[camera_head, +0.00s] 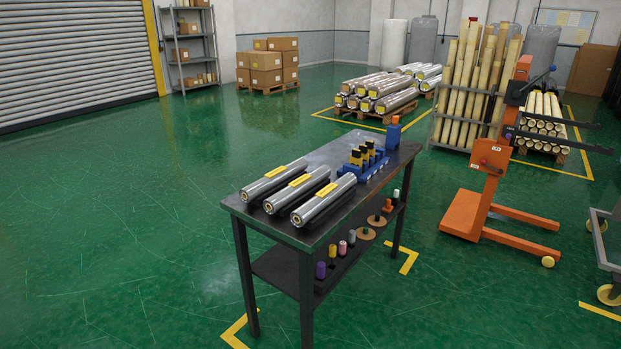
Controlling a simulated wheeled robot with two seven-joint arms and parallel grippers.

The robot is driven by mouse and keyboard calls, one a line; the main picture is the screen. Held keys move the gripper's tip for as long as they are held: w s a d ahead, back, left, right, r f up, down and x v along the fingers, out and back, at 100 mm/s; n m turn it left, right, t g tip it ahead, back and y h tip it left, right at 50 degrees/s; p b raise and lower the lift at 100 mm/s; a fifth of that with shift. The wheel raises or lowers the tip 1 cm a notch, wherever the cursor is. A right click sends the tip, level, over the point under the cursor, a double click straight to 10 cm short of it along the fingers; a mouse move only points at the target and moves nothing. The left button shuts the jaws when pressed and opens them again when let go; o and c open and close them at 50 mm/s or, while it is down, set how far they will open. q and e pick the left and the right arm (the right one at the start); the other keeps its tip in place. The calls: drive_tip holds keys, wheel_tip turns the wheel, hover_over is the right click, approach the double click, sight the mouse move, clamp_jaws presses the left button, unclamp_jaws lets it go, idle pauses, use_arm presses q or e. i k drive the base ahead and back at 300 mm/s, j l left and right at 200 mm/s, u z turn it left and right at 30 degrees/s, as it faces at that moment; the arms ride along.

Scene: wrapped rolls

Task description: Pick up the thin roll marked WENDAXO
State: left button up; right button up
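Three silver wrapped rolls lie side by side on the dark workbench (236,205): a left roll (260,187), a middle roll (284,201) and a right roll (312,211). Each has a yellow label on top and a yellowish core at its near end. The label text is too small to read, so I cannot tell which roll is marked WENDAXO. The rolls look similar in thickness. Neither of my grippers is in view.
A blue holder (372,171) with yellow-and-black items and a blue bottle (393,133) stand behind the rolls. Small spools sit on the lower shelf. An orange lifter (487,190) stands to the right. Green floor is free at left and in front.

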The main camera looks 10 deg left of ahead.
sight(274, 203)
drive_tip(key=i+u, duration=0.25)
drive_tip(key=i, duration=0.2)
drive_tip(key=i+l+u, duration=0.25)
drive_tip(key=i, duration=0.2)
drive_tip(key=i+l+u, duration=0.2)
drive_tip(key=i, duration=0.2)
